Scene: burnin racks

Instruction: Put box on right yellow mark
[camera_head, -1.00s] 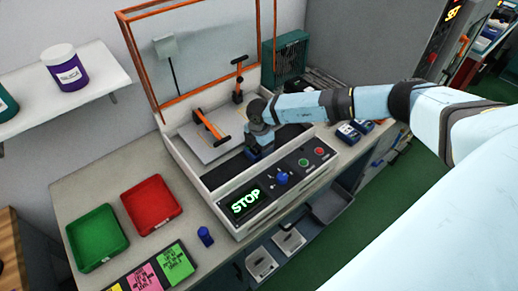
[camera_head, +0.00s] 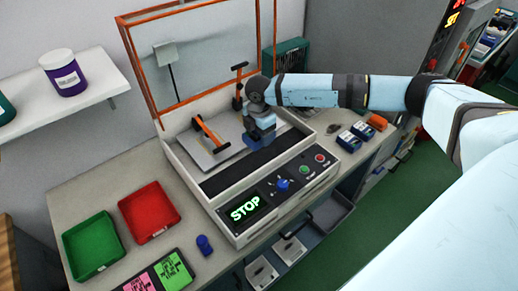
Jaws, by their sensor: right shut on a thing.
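My right gripper (camera_head: 261,136) points down inside the open test machine, beside the grey plate. It is shut on a small blue box (camera_head: 262,142), partly hidden by the gripper itself. I cannot tell whether the box touches the machine's floor. Two similar blue boxes (camera_head: 350,140) lie on the bench to the right of the machine. I can make out no yellow mark on the surfaces in view. My left gripper is not in view.
The machine (camera_head: 225,215) has a raised orange-framed clear lid (camera_head: 197,55), orange-handled clamps (camera_head: 210,132) and a front panel reading STOP. Green (camera_head: 70,243) and red (camera_head: 126,212) trays stand on the bench at left. An orange object (camera_head: 377,121) lies at right.

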